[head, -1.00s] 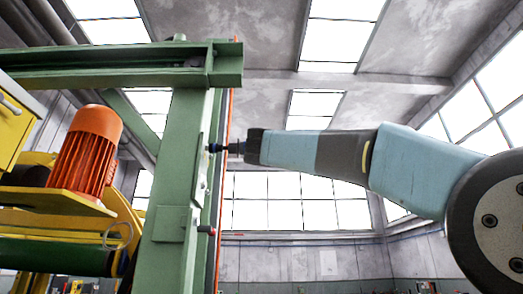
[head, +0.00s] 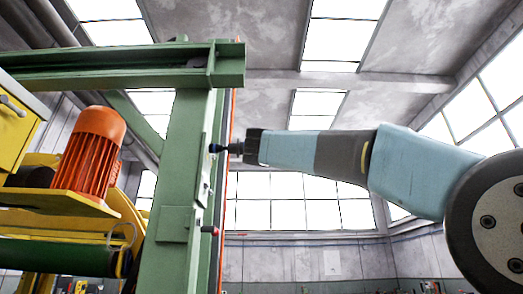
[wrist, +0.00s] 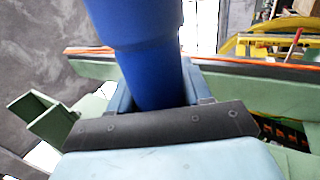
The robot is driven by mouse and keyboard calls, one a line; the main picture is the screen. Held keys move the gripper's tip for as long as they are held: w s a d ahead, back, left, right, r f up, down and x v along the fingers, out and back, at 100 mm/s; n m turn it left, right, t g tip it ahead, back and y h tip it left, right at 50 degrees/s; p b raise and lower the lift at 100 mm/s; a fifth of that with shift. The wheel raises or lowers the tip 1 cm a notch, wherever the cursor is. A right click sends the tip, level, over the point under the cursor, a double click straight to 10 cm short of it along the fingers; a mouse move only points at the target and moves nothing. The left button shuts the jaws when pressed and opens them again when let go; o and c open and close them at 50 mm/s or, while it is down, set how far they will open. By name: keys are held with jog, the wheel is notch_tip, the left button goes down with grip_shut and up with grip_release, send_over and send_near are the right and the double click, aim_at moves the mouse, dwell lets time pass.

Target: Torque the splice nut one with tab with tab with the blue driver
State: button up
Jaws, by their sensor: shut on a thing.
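The blue driver (wrist: 145,50) is a thick blue cylinder that fills the upper middle of the wrist view. My gripper (head: 236,147) is shut on it, with the dark gripper edge across the picture below it. In the head view only a small dark blue end of the driver (head: 215,148) shows, pointing left at a narrow plate (head: 204,160) on the green post (head: 177,170). I cannot tell whether it touches. The splice nut and its tab cannot be made out in either view.
A green beam (head: 120,68) runs across the post's top. An orange motor (head: 91,155) sits on a yellow frame to the left. Open air lies below my arm on the right.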

jog(key=shift+a, duration=0.65)
dwell(1.7)
